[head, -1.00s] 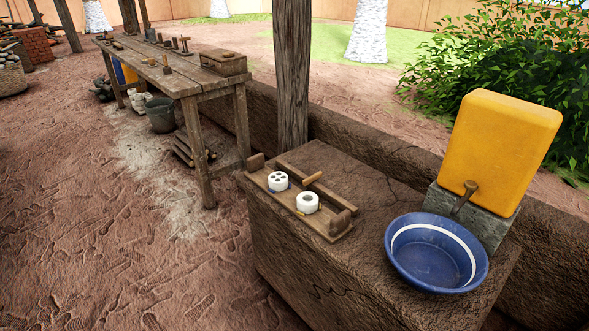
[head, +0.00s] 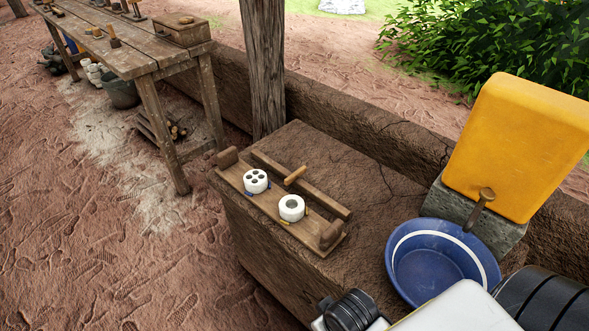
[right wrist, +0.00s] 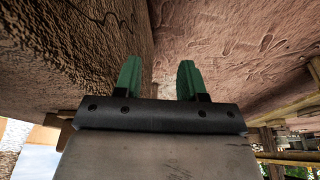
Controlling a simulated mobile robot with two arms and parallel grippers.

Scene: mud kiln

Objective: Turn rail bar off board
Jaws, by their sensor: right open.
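The wooden board (head: 233,178) lies on the mud bench, with a wooden block at each end. The rail bar (head: 325,198) is a long wooden strip along the board's far side, with a light wooden handle (head: 295,175) sticking up from it. Two white round pieces stand on the board: one with several holes (head: 256,181) and one with a single wide hole (head: 292,208). My right gripper (right wrist: 158,80) is open and empty in the right wrist view, its green fingers apart, close to mud surfaces. In the head view only my right arm shows, lower right. My left gripper is out of view.
A blue basin (head: 425,265) with a white stripe stands on the bench to the right. A yellow container (head: 525,145) with a tap sits on a grey block behind it. A wooden post (head: 264,70) rises behind the bench. A wooden table (head: 125,50) stands at the far left.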

